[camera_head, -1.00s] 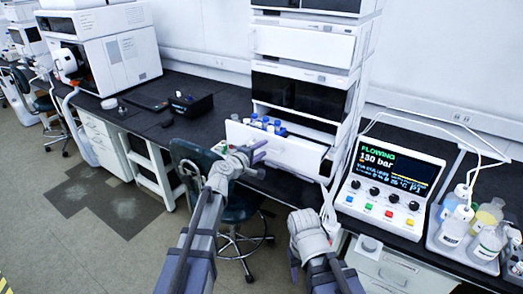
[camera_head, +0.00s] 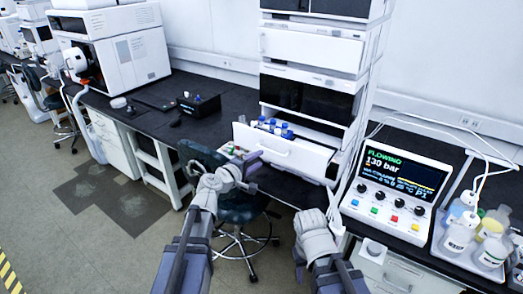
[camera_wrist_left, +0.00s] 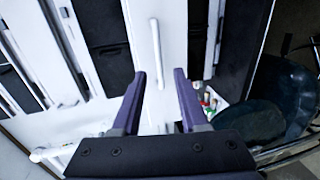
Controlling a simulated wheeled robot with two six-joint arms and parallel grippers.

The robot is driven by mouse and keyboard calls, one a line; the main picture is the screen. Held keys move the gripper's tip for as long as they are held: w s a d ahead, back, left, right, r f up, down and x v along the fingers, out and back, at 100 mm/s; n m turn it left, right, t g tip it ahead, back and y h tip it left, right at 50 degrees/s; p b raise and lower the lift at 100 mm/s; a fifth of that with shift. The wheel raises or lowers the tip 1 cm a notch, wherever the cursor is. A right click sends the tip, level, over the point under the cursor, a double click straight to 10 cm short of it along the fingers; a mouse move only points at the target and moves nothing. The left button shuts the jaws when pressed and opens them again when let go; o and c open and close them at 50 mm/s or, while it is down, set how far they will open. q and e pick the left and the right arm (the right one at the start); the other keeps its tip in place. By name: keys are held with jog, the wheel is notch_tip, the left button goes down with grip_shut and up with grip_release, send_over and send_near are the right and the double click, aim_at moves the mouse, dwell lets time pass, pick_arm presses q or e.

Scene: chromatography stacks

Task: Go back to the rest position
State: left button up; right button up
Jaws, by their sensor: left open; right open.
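My left gripper (camera_head: 246,172) is in front of the open white drawer (camera_head: 290,152) of the chromatography stack, at the middle of the head view. In the left wrist view its two purple fingers (camera_wrist_left: 161,82) are spread with nothing between them. The white drawer front with its bar handle (camera_wrist_left: 156,52) lies beyond the fingertips, apart from them as far as I can tell. My right gripper (camera_head: 312,222) is low in the head view, beside the bench's front edge; its fingers are mostly hidden by the wrist, and I see nothing held.
Blue-capped vials (camera_head: 272,126) stand in the drawer. A dark stool (camera_head: 240,208) is under my left arm. A control box (camera_head: 398,190) reading 130 bar and a tray of bottles (camera_head: 450,262) stand on the right bench.

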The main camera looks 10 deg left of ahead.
pick_arm(q)
jog(key=s+d+f+m+g, duration=1.05)
jog(key=s+d+f, duration=0.25)
jog(key=s, duration=0.2)
jog(key=s+a+f+m+g+y, duration=0.2)
jog(key=s+m+y, duration=0.1)
jog(key=s, duration=0.3)
jog(key=s+a+f+m+g+y, duration=0.2)
jog(key=s+a+m+y, duration=0.1)
jog(key=s+y, duration=0.2)
jog(key=shift+s+a+f, duration=0.15)
jog(key=shift+s+a, duration=0.1)
jog(key=shift+s, duration=0.6)
